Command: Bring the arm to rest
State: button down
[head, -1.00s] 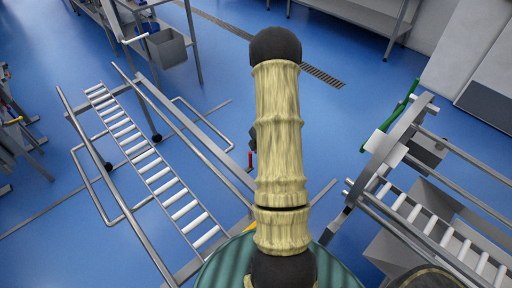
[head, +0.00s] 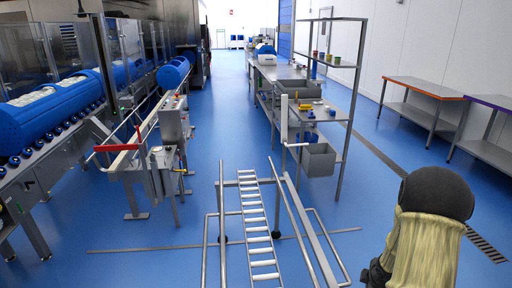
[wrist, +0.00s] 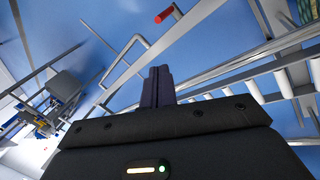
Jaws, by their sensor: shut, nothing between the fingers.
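My gripper (wrist: 159,86) shows in the wrist view with its two dark fingers together and nothing between them. It is in free space, with rails and rollers beyond it. In the head view, part of my arm stands at the lower right, and the gripper cannot be made out clearly there.
A roller carrier (head: 262,240) with side rails stands low in front of me. A steel table with shelves (head: 285,82) and a grey bin (head: 318,160) stand behind it. A conveyor line (head: 45,115) runs along the left. Blue floor (head: 222,95) is open between them.

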jog(key=s+a+r+m+p, duration=0.2)
jog(key=s+a+r+m, duration=0.2)
jog(key=a+r, duration=0.3)
jog(key=s+a+r+m+g+y+p, duration=0.1)
jog(key=s+a+r+m+p, duration=0.1)
jog(key=s+a+r+m, duration=0.2)
jog(key=s+a+r+m+p, duration=0.1)
jog(key=s+a+r+m, duration=0.3)
jog(key=a+r, duration=0.6)
jog(key=shift+s+a+r+m+g+p, duration=0.3)
jog(key=shift+s+a+g+p, duration=0.1)
jog(key=shift+s+a, duration=0.25)
jog(key=shift+d, duration=0.15)
